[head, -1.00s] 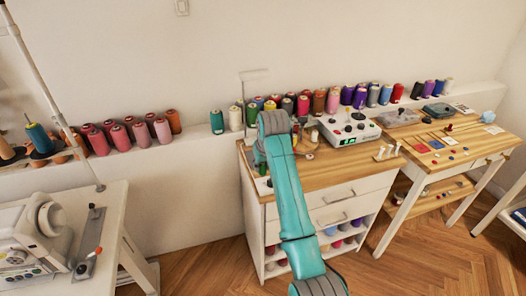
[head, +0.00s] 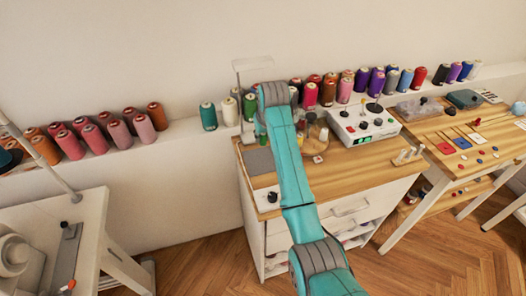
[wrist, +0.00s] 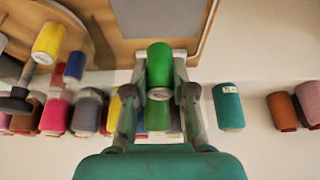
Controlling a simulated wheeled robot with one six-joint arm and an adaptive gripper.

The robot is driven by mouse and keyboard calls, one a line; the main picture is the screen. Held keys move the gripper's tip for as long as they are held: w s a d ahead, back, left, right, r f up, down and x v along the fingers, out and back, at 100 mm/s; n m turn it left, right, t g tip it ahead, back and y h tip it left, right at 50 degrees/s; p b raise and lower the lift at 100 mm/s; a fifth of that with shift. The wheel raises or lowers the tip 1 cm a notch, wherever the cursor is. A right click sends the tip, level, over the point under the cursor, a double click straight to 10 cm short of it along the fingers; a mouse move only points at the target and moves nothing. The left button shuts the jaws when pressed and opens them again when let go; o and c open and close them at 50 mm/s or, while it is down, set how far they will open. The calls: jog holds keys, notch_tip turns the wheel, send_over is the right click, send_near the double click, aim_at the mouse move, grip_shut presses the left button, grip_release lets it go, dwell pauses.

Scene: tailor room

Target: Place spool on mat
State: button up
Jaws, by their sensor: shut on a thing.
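My gripper (wrist: 159,75) is shut on a green spool (wrist: 159,62), which sits between its two fingers in the wrist view. A flat grey mat (head: 259,161) lies on the left part of the wooden cabinet top in the head view. A grey patch that looks like this mat (wrist: 145,17) shows at the top of the wrist view, beyond the held spool. The spool appears apart from it.
The wooden cabinet top (head: 350,165) carries a white control box (head: 362,124) and a small black-knobbed device (head: 270,197) in front of the mat. A wall ledge (head: 180,137) holds rows of spools behind. A yellow spool (wrist: 48,43) stands left in the wrist view.

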jog(key=shift+f, duration=3.85)
jog(key=o, duration=0.8)
jog(key=shift+f, duration=0.15)
jog(key=v, duration=1.2)
